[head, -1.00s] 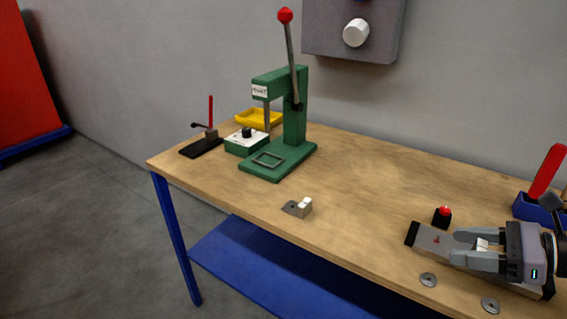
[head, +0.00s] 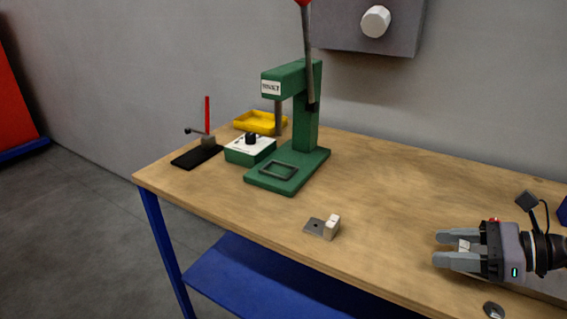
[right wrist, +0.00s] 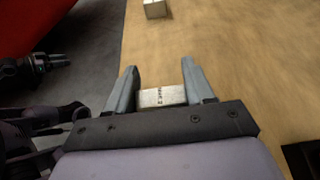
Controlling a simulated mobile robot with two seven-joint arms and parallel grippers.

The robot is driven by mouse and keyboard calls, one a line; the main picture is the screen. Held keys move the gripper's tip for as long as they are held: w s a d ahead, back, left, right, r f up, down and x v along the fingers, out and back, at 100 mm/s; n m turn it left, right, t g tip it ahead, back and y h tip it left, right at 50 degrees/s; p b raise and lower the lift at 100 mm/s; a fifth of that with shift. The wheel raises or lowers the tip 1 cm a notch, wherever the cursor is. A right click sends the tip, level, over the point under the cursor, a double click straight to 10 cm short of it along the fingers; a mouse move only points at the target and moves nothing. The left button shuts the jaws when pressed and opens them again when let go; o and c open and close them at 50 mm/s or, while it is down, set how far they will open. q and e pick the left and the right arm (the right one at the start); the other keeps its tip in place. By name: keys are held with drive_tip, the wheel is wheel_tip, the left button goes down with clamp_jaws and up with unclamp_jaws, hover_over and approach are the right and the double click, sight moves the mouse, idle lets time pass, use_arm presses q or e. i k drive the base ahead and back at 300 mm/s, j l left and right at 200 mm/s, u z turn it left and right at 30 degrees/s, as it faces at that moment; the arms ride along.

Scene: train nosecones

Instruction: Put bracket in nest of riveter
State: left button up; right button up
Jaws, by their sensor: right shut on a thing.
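The green riveter (head: 308,120) stands at the back of the bench, with a framed rectangular nest (head: 278,170) on its base. The nest looks empty. A grey plate with a white block (head: 331,227), which looks like a bracket, lies flat near the front edge; its block also shows in the right wrist view (right wrist: 154,9). My right gripper (head: 446,250) is at the right, apart from the riveter, shut on a small pale lettered piece (right wrist: 162,97). Most of that piece is hidden, so I cannot tell whether it is a bracket too. My left gripper is not in the head view.
Left of the riveter are a green box with a black knob (head: 250,147), a yellow tray (head: 258,122) and a black-based clamp with a red handle (head: 197,157). A grey disc (head: 493,310) lies at front right. The bench middle (head: 390,200) is clear.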

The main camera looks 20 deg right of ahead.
sight(279, 171)
drive_tip(key=i+j, duration=0.25)
drive_tip(key=i, duration=0.25)
drive_tip(key=i+j, duration=0.2)
drive_tip(key=i, duration=0.3)
